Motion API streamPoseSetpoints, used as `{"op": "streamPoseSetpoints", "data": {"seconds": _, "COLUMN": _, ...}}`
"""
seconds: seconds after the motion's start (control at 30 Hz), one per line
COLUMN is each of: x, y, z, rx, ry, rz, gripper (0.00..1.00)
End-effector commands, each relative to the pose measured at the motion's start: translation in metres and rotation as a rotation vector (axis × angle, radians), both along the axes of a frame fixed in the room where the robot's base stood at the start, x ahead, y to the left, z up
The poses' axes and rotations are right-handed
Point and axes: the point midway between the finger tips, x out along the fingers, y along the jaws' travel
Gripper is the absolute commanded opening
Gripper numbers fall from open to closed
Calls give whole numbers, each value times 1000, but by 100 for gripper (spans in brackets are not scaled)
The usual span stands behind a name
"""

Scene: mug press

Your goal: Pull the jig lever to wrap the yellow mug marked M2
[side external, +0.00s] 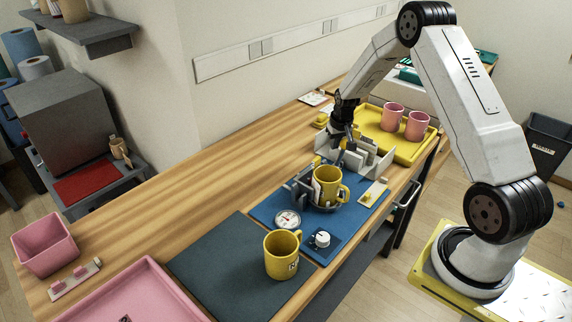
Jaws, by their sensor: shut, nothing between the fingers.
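A yellow mug (328,186) stands upright in the grey wrapping jig (300,190) on the blue mat (264,211). I see no readable mark on it. A second yellow mug (282,256) stands on the dark mat (225,262) in front; its dark marking is too small to read. My gripper (343,138) points down just behind the jig, beside upright grey plates (360,160). It is shut and empty. A small yellow part (317,161) shows at the back of the jig; I cannot tell if it is the lever's handle or whether my fingers touch it.
A round dial gauge (288,220) and a white knob (322,239) sit in front of the jig. A yellow tray (375,143) with two pink mugs (391,116) is behind. A pink tray (140,285) and pink bin (45,244) are at left. The wooden tabletop at left-centre is clear.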

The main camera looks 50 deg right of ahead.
Motion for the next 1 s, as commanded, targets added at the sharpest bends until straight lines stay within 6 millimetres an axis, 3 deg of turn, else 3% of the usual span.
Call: {"op": "streamPoseSetpoints", "data": {"seconds": 1.0, "x": -36, "y": 0, "z": 0, "rx": 0, "ry": 0, "rz": -1, "gripper": 0}}
